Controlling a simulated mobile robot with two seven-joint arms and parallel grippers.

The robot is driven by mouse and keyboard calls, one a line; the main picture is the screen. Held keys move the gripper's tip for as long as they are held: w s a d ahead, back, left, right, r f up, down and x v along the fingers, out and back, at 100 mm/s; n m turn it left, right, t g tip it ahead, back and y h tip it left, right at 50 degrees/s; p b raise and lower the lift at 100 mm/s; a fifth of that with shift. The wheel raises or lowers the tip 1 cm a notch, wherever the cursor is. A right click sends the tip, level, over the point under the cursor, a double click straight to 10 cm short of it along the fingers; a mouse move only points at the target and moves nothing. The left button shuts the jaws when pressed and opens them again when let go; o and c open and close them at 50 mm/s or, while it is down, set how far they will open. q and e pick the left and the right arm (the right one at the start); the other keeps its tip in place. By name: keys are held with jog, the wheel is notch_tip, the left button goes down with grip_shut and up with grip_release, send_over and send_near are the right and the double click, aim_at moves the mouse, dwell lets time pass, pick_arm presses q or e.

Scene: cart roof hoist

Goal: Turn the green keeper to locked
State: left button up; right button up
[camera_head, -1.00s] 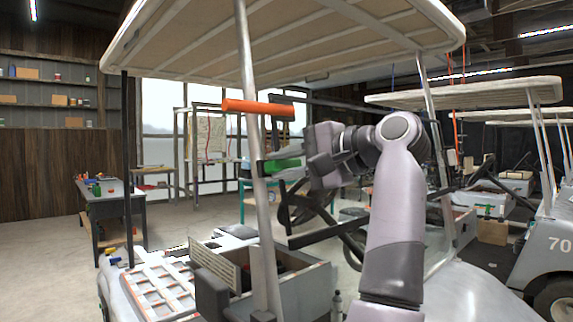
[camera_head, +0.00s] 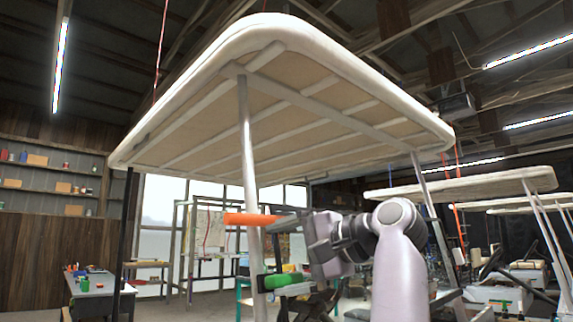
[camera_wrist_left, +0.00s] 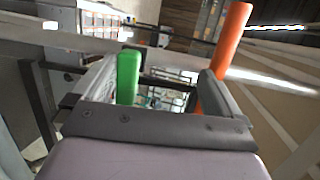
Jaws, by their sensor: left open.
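The green keeper (camera_head: 284,281) is a short bar beside the cart's grey roof post (camera_head: 250,180), below an orange handle (camera_head: 250,219). My left gripper (camera_head: 278,256) is open near the post, at the height of the keeper and handle. In the left wrist view the keeper (camera_wrist_left: 128,76) shows between the open fingers (camera_wrist_left: 158,82), nearer the left finger. There the orange handle (camera_wrist_left: 229,45) rises behind and beside the right finger. I cannot tell whether a finger touches the keeper. My right gripper is not in view.
The pale cart roof (camera_head: 290,100) spreads above the arm. A dark thin post (camera_head: 128,230) stands at the left, with a workbench (camera_head: 90,290) beyond it. Other roofed carts (camera_head: 460,186) stand at the right.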

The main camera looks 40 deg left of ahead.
pick_arm(q)
jog(key=shift+y, duration=0.3)
jog(key=r, duration=0.3)
jog(key=r+p, duration=0.1)
jog(key=r, duration=0.2)
jog(key=r+p, duration=0.1)
jog(key=r, duration=0.2)
jog(key=shift+w+r, duration=0.15)
jog(key=shift+w, duration=0.15)
jog(key=shift+s+d+r+p, duration=0.1)
jog(key=shift+r+p, duration=0.4)
jog(key=shift+r, duration=0.45)
jog(key=c, duration=0.5)
notch_tip(320, 180, up, 5)
jog(key=p, duration=0.2)
send_over(288, 279)
jog(key=shift+s+d+r, duration=0.1)
jog(key=shift+s+d, duration=0.25)
jog(key=shift+s, duration=0.05)
